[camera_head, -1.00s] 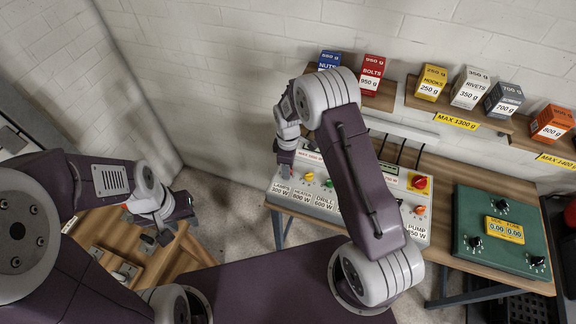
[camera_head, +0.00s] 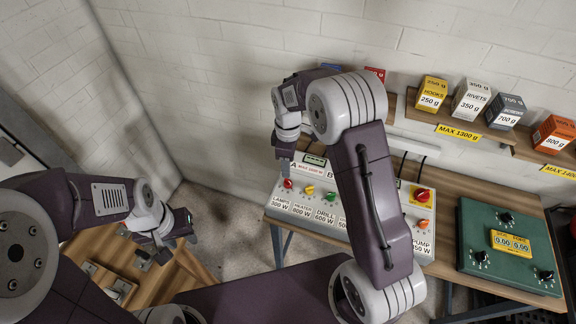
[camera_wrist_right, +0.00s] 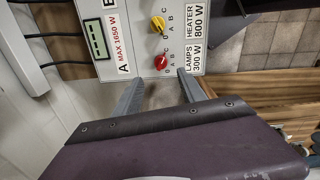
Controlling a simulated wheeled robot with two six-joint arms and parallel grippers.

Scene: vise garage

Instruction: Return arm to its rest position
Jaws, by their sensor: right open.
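My right arm reaches over the workbench in the head view. Its gripper (camera_head: 283,172) points down just above the left end of the grey switch panel (camera_head: 362,243), close to the red lamps knob (camera_head: 288,184). In the right wrist view the fingers (camera_wrist_right: 158,92) are spread with nothing between them. The red knob (camera_wrist_right: 162,62) lies beyond the tips, apart from them, with the yellow heater knob (camera_wrist_right: 158,24) farther off. My left gripper (camera_head: 178,240) hangs at the left over the wooden furniture; its finger gap is unclear.
Shelves behind hold labelled boxes, including a yellow hooks box (camera_head: 432,93) and an orange box (camera_head: 554,133). My right arm partly hides the panel and the boxes behind it. Open floor (camera_head: 225,218) lies between the arms.

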